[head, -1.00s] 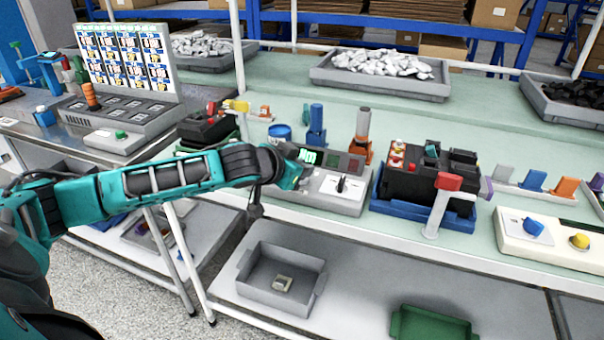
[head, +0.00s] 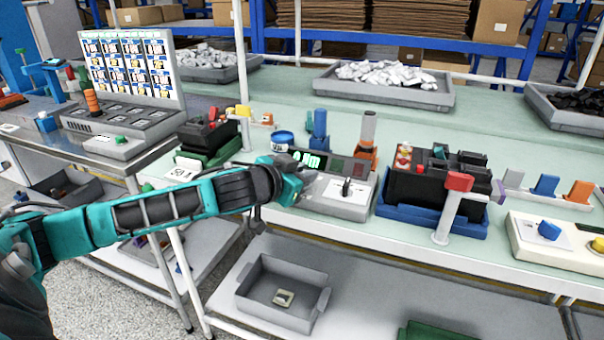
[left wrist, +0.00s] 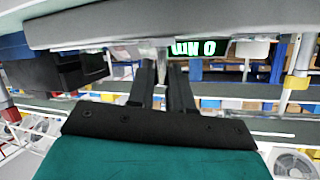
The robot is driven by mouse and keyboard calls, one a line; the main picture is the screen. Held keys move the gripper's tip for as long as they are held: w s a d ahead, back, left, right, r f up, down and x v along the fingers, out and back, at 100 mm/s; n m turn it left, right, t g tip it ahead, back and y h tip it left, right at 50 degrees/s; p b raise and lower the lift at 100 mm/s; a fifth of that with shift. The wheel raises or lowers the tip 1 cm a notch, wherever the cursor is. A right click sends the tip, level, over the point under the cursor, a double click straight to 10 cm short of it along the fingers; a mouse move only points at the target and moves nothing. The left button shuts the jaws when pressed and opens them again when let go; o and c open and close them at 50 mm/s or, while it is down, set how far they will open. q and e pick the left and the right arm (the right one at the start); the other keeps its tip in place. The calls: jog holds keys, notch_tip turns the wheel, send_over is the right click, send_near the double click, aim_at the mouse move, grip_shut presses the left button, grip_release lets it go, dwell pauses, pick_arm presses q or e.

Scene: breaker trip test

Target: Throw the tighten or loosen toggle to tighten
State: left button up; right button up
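The toggle (head: 346,187) is a small dark lever on a white plate on top of a grey box (head: 337,207) with a green-lit display (head: 306,161). The lever looks nearly upright. My left gripper (head: 301,178) is at the box's left front, left of the toggle and apart from it. In the left wrist view the two dark fingers (left wrist: 162,88) stand with a gap between them and nothing clearly held. The display (left wrist: 193,48) appears there upside down beyond the fingertips. The toggle cannot be made out clearly in that view. My right gripper is not in view.
A black device in a blue tray (head: 425,218), with a red-topped lever (head: 459,182) before it, stands right of the box. Blue and orange holders (head: 367,155) stand behind it. A cream panel (head: 530,250) is at far right. A grey bin (head: 270,306) sits on the lower shelf.

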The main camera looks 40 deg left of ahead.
pick_arm(q)
jog(key=o, duration=0.3)
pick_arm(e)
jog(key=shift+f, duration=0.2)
pick_arm(q)
jog(key=shift+o, duration=0.2)
jog(key=shift+s, duration=0.1)
jog(key=p+v, duration=0.3)
jog(key=v, duration=0.9)
jog(key=shift+s+r+p, duration=0.2)
jog(key=shift+s+p, duration=0.15)
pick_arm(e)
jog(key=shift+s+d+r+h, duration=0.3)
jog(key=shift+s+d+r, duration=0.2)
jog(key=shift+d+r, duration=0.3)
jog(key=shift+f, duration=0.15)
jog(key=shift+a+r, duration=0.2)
